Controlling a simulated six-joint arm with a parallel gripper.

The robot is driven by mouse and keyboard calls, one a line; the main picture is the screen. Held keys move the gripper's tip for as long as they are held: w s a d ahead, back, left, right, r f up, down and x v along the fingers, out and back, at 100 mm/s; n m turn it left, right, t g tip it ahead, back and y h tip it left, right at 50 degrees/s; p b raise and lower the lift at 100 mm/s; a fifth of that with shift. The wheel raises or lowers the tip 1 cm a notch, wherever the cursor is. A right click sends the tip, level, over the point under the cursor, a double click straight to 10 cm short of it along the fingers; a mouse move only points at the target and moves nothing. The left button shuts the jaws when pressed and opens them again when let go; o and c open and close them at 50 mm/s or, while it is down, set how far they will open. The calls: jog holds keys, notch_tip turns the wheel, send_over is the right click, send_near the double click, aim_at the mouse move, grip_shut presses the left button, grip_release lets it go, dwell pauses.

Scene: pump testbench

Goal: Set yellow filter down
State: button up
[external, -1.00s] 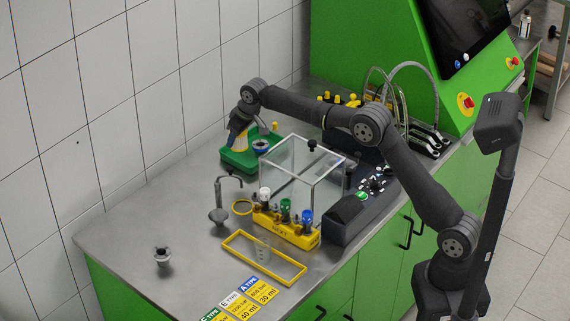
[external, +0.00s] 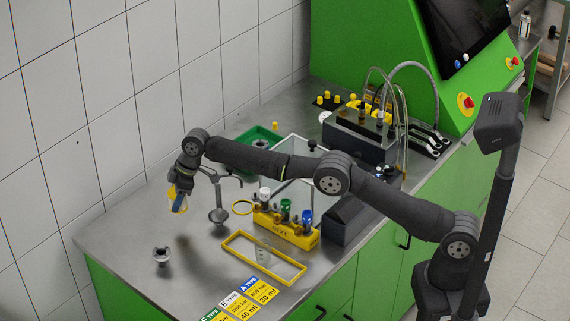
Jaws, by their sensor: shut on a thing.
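My gripper (external: 181,192) is at the left side of the bench in the external view, in the air above the steel top. It is shut on the yellow filter (external: 171,193), of which only a small yellow part shows beside the fingers. The rest of the filter is hidden by the gripper. A soft shadow lies on the bench below, apart from the filter. The green tray (external: 252,136) stands at the back, partly behind my arm.
A stand with a hooked arm (external: 218,215) is just right of my gripper. A yellow frame (external: 240,256), a yellow rack with coloured-capped bottles (external: 300,236) and a clear box (external: 300,150) are to the right. The steel top (external: 120,235) is bare at left.

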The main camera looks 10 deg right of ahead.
jog(key=shift+f, duration=3.5)
jog(key=shift+f, duration=0.15)
jog(key=o, duration=1)
jog(key=v, duration=1.2)
jog(key=shift+w, duration=0.15)
